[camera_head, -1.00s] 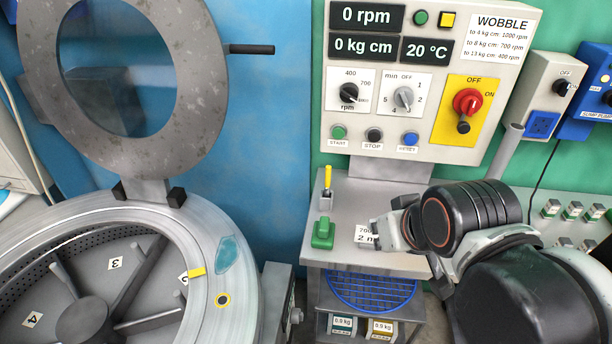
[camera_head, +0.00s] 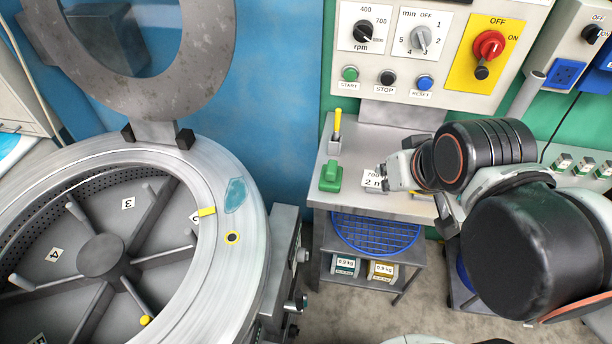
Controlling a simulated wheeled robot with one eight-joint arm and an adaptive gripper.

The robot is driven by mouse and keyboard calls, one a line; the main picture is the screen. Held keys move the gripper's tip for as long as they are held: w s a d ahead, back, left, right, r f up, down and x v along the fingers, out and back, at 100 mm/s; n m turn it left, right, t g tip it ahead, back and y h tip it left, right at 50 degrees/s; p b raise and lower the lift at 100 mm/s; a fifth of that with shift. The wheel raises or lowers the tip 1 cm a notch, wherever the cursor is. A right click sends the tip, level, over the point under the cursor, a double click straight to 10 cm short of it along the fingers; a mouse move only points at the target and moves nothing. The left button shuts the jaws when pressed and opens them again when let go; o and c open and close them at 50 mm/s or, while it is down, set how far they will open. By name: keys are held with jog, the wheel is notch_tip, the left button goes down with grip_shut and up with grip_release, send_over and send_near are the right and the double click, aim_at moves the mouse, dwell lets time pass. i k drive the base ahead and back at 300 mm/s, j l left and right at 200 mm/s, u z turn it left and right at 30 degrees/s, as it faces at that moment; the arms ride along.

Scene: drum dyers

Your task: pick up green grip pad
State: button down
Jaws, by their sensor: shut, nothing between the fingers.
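The green grip pad (camera_head: 331,176) is a small green block with a raised part on top. It sits on the left part of the grey metal side table (camera_head: 345,149). My gripper (camera_head: 382,178) is to the right of the pad, over a white card reading "700" and "2 m" (camera_head: 370,180). It is apart from the pad, shut and empty. The wrist hides part of the card and the table's right side.
A yellow-handled tool (camera_head: 337,124) stands in a holder behind the pad. The control panel (camera_head: 425,50) rises behind the table. The open drum (camera_head: 95,250) is at left. A blue mesh disc (camera_head: 375,233) and weight boxes (camera_head: 345,266) lie on lower shelves.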

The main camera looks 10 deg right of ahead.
aim_at(330, 178)
jog(key=i+l+u, duration=0.15)
jog(key=l+u, duration=0.25)
jog(key=i+l+u, duration=0.1)
jog(key=l+u, duration=0.15)
jog(key=u, duration=0.15)
jog(key=l+u, duration=0.4)
jog(key=j+u, duration=0.15)
jog(key=j, duration=0.15)
jog(key=l, duration=0.35)
jog(key=i+z, duration=0.05)
